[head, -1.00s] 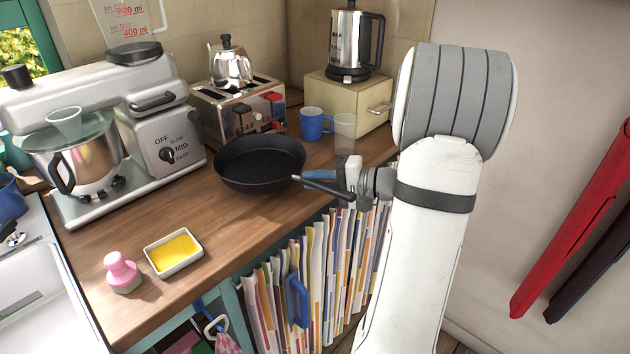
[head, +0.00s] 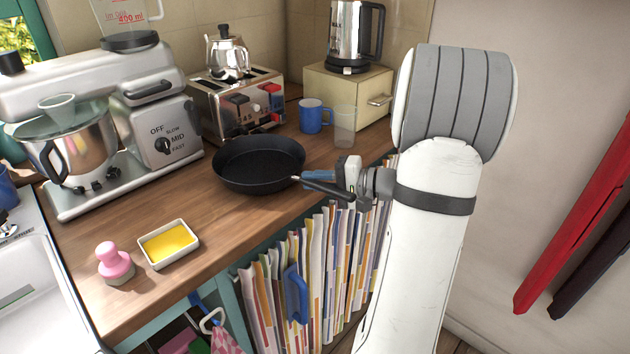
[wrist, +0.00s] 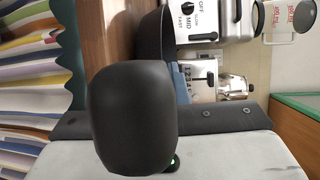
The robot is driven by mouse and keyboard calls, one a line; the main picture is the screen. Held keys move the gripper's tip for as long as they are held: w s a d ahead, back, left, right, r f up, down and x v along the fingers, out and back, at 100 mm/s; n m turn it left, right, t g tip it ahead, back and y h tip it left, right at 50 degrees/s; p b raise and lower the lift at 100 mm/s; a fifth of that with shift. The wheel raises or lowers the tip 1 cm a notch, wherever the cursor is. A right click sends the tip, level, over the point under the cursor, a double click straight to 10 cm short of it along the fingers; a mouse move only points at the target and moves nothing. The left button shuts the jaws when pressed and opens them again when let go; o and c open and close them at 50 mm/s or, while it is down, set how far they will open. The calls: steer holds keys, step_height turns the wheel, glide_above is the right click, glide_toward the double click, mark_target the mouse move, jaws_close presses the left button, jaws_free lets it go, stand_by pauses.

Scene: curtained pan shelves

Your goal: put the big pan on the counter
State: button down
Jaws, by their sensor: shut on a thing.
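The big black pan (head: 258,165) is over the wooden counter (head: 180,215), in front of the toaster, with its handle pointing right. My gripper (head: 347,182) is shut on the pan's handle (head: 322,186) near its end, at the counter's front edge. The pan looks level and low over the wood; I cannot tell whether its base touches. In the wrist view the dark handle end (wrist: 133,118) fills the middle, and part of the pan (wrist: 152,50) shows behind it.
A toaster (head: 238,105), blue mug (head: 311,116) and clear glass (head: 345,126) stand behind the pan. A stand mixer (head: 150,130) is at the left. A butter dish (head: 168,245) and pink stamp-like item (head: 114,262) sit front left. Striped curtain (head: 320,270) hangs below the counter.

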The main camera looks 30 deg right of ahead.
steer(key=shift+f+b, duration=0.4)
steer(key=shift+f, duration=0.2)
stand_by(0.5)
steer(key=c, duration=1.6)
jaws_free()
steer(key=shift+o, duration=1.4)
steer(key=shift+f, duration=0.1)
steer(key=shift+c, duration=0.4)
steer(key=c, duration=0.3)
steer(key=shift+s+d, duration=0.1)
steer(key=shift+d, duration=0.05)
